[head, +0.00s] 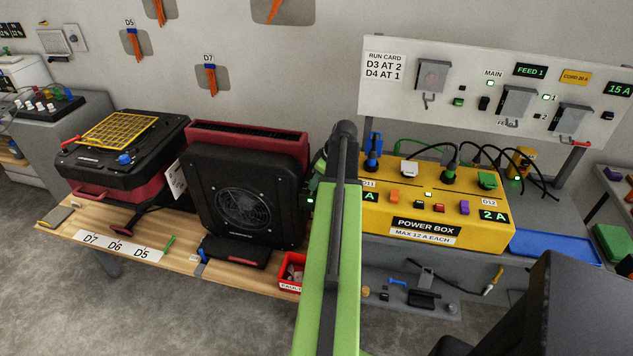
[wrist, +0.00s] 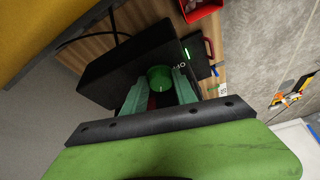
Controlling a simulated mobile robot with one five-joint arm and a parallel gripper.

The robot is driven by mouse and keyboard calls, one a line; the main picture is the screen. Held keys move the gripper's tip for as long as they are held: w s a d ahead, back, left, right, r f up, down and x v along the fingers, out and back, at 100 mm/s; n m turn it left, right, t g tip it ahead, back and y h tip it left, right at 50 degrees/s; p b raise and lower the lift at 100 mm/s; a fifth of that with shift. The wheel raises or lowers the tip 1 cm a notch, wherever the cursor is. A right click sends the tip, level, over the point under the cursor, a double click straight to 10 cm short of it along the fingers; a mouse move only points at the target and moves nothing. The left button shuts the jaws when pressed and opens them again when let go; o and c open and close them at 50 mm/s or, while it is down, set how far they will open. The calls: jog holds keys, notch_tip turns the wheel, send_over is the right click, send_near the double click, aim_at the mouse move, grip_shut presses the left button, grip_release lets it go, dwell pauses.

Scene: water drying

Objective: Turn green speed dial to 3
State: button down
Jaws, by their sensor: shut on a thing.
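The green speed dial (wrist: 160,74) is a round knob on the black housing (wrist: 118,72) in the wrist view. My gripper (wrist: 160,88) is shut on it, one finger on each side. Small white lettering sits beside the dial, too small and turned to read surely. A green lit strip (wrist: 187,54) shows next to it. In the head view the black and red fan unit (head: 245,195) stands upright on the wooden bench (head: 190,262). My green arm reaches over its right side and hides the dial there.
The yellow power box (head: 430,218) with plugs and cables is right of my arm. A red bin (head: 291,284) lies at the bench's front edge. A second black and red unit (head: 120,160) stands at left. A run card panel (head: 385,70) is behind.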

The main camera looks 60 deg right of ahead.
jog(key=m, duration=0.1)
jog(key=m+h, duration=0.1)
jog(key=m, duration=0.2)
jog(key=shift+a+m+h, duration=0.3)
jog(key=shift+h, duration=0.1)
jog(key=shift+w+a+m+g+h, duration=0.1)
jog(key=shift+m+g+h, duration=0.25)
jog(key=shift+m, duration=0.8)
jog(key=shift+m+g+h, duration=0.35)
jog(key=shift+m, duration=0.8)
jog(key=c, duration=1)
grip_release()
jog(key=p+v, duration=1.6)
jog(key=v, duration=0.1)
jog(key=shift+a+r, duration=0.15)
jog(key=shift+a, duration=0.05)
